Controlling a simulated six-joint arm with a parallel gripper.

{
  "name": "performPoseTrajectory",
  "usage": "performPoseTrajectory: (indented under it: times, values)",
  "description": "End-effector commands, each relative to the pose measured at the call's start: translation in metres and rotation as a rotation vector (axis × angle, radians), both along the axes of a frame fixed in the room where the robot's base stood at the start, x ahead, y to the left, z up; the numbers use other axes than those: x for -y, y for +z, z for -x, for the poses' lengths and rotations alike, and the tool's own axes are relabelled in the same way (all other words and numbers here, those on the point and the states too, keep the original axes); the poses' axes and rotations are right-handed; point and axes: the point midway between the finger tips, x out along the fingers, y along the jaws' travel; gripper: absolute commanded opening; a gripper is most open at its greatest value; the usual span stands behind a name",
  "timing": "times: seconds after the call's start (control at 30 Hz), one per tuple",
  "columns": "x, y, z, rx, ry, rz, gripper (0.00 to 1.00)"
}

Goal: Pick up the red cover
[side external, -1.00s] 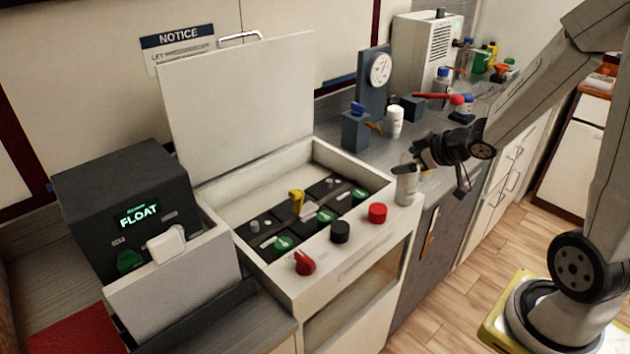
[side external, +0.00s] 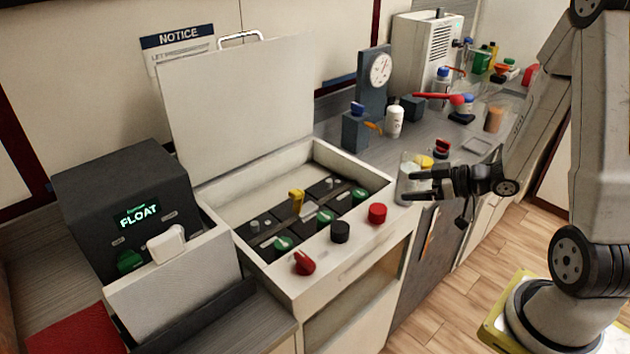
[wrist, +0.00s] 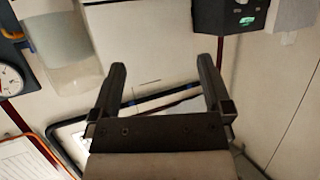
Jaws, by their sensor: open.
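I cannot tell for sure which red part is the cover. A round red cap (side external: 377,212) sits on the front ledge of the white breaker box (side external: 345,262), right of a black cap (side external: 340,231). A red turn knob (side external: 304,263) is at the ledge's left end. A small red-topped piece (side external: 442,146) lies on the counter behind my gripper. My gripper (side external: 412,186) is open and empty, level, pointing left, to the right of the box. In the wrist view its open fingers (wrist: 162,66) have nothing between them; no red cover shows there.
The box's raised white lid (side external: 240,105) stands behind its breaker rows. A dark unit reading FLOAT (side external: 110,205) is at left. A clear jar (side external: 408,162) and yellow cap (side external: 425,161) are close to my gripper. Several bottles crowd the back counter.

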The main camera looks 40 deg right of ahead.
Motion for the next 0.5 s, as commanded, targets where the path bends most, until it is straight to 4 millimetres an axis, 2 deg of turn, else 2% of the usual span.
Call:
performPoseTrajectory:
  times: [0.2, 0.4, 0.5]
  values:
    - [-0.001, -0.039, 0.001, -0.005, -0.001, -0.003, 1.00]
    - [0.000, -0.061, 0.000, -0.001, -0.002, -0.001, 1.00]
    - [0.000, -0.065, 0.000, 0.000, -0.001, 0.002, 1.00]
